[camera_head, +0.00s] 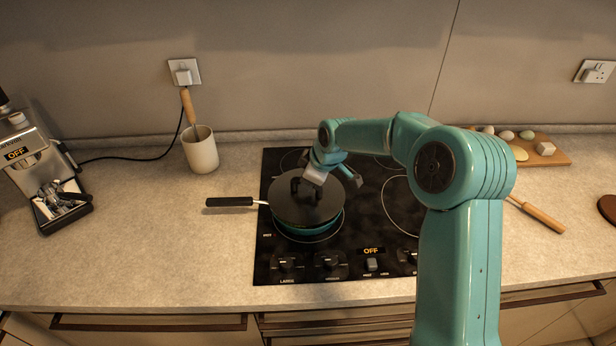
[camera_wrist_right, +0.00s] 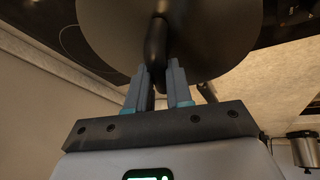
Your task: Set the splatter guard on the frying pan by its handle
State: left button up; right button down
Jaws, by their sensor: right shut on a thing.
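The splatter guard (camera_head: 300,211) is a dark round disc with a black handle (camera_wrist_right: 157,42). My right gripper (camera_head: 314,180) is shut on that handle, and its fingers (camera_wrist_right: 160,80) sit either side of it in the wrist view. The disc is over the frying pan (camera_head: 322,228), whose teal side shows below the disc's front edge. The pan stands on the hob, its black handle (camera_head: 229,202) pointing left. The disc hides the pan's inside, and I cannot tell if it touches the rim. My left gripper is not in view.
The black hob (camera_head: 400,215) has knobs along its front and an "OFF" display. A cream utensil pot (camera_head: 201,152) and a coffee machine (camera_head: 35,170) stand left. A wooden board (camera_head: 556,157) with food lies right. The counter left of the pan handle is clear.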

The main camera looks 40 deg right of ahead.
dwell(0.3)
jog(key=shift+f, duration=0.15)
jog(key=shift+f+b, duration=0.15)
jog(key=shift+b, duration=0.2)
dwell(0.4)
jog(key=shift+f+b, duration=0.4)
jog(key=shift+b, duration=0.05)
jog(key=shift+f+b, duration=0.45)
jog(key=shift+b, duration=0.05)
jog(key=shift+a, duration=0.1)
